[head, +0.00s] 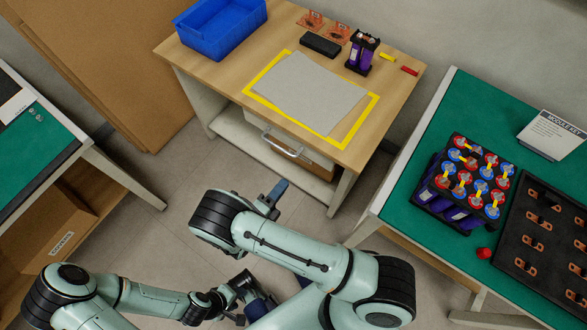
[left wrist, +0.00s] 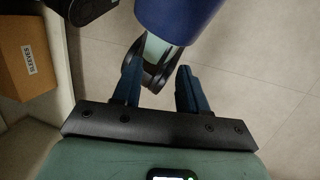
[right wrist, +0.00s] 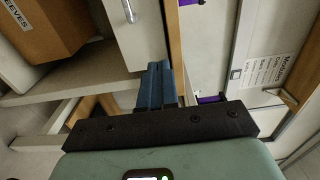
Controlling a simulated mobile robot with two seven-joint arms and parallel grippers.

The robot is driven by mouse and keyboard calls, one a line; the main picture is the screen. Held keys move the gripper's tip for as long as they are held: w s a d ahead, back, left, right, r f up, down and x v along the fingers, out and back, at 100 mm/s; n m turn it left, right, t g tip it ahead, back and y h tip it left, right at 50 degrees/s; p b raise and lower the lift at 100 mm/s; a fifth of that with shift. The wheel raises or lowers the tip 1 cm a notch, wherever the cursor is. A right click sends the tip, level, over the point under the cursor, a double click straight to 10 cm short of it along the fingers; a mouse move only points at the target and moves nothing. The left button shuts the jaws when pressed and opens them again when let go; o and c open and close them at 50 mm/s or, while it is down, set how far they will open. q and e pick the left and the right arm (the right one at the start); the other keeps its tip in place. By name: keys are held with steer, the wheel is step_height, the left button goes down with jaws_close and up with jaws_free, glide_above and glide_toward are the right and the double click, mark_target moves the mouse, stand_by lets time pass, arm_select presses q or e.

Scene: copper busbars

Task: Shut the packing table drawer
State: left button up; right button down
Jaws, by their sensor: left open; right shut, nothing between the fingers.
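The packing table (head: 190,62) has a wooden top and stands at the top middle of the head view. Its pale drawer (head: 309,164) is under the front edge, with a metal bar handle (head: 283,144). How far the drawer stands out is hard to tell. In the right wrist view the handle (right wrist: 129,12) shows on a pale panel at the top. My right gripper (head: 277,191) is shut and empty, in front of and apart from the drawer; its fingers also show in the right wrist view (right wrist: 160,84). My left gripper (left wrist: 158,88) is open and empty, low near my own body.
A blue bin (head: 222,30), grey sheet (head: 305,92) and purple cell module (head: 361,55) lie on the packing table. A green-topped table (head: 430,125) with a battery module (head: 463,185) stands right. Another green-topped table (head: 45,160) stands left. Floor before the drawer is clear.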

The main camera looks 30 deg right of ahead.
steer(key=s+f+b, duration=0.1)
steer(key=b, duration=0.2)
arm_select(q)
steer(key=w+f+t+b, duration=0.1)
steer(key=w+f, duration=0.2)
steer(key=f, duration=0.2)
steer(key=shift+w+a, duration=0.15)
steer(key=shift+a, duration=0.25)
arm_select(e)
glide_toward(313, 152)
steer(key=d, duration=0.2)
steer(key=w+d+r, duration=0.1)
steer(key=d, duration=0.1)
steer(key=w+d+r, duration=0.1)
steer(key=d, duration=0.1)
steer(key=shift+d+r, duration=0.25)
steer(key=shift+d, duration=0.05)
steer(key=shift+p+x, duration=0.3)
steer(key=shift+x, duration=0.65)
arm_select(q)
steer(key=shift+s+d+r, duration=0.2)
steer(key=shift+s+r, duration=0.25)
steer(key=shift+s, duration=0.25)
arm_select(e)
steer(key=shift+d+r, duration=0.15)
steer(key=shift+d, duration=0.15)
